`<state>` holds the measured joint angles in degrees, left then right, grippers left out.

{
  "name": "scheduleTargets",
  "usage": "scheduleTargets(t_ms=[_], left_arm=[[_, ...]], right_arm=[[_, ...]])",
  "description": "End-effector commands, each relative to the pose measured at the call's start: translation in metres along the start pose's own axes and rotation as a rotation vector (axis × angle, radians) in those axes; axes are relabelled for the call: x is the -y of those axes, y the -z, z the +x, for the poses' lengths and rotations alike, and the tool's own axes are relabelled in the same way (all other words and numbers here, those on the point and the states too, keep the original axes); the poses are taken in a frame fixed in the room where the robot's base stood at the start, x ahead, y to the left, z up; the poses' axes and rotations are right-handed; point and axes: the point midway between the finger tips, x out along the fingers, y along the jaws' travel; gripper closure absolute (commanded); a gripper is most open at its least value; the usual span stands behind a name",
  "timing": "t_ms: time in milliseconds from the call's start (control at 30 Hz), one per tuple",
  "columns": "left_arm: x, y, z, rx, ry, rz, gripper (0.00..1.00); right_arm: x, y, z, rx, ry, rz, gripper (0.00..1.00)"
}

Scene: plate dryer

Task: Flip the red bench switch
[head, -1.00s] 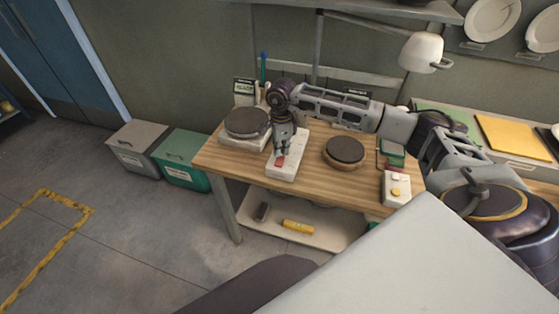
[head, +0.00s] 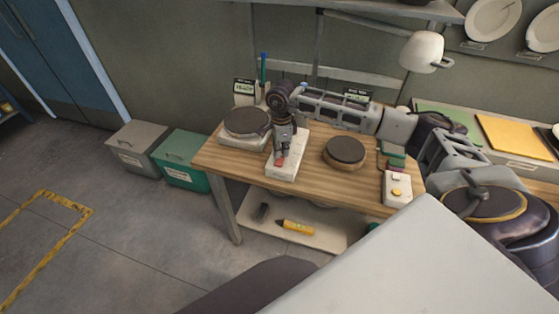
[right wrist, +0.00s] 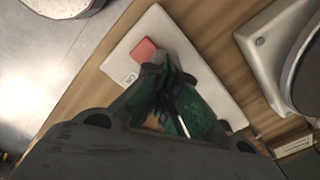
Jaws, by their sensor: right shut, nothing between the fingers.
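The red switch (head: 279,161) sits near the front end of a white switch plate (head: 285,173) on the wooden bench. In the right wrist view the red switch (right wrist: 144,51) shows just beyond my fingertips, on its white plate (right wrist: 205,62). My right gripper (head: 281,151) points down at the switch and is shut and empty. In the right wrist view the shut fingertips (right wrist: 157,66) are close beside the red switch; whether they touch it I cannot tell. My left gripper is not in view.
A round dark plate (head: 247,121) on a scale stands left of the switch. Another dark disc (head: 345,150) on a wooden base stands right. A white box with yellow buttons (head: 397,188) is at the bench's right. A lamp (head: 423,51) hangs above.

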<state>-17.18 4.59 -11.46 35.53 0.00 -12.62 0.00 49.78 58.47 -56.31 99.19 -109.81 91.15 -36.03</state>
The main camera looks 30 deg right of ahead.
Motion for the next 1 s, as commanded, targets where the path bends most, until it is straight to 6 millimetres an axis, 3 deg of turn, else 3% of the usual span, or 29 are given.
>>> scheduleTargets(t_ms=[1000], left_arm=[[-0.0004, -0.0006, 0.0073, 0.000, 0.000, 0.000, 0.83]], right_arm=[[-0.0002, -0.0001, 0.0098, 0.000, 0.000, 0.000, 1.00]])
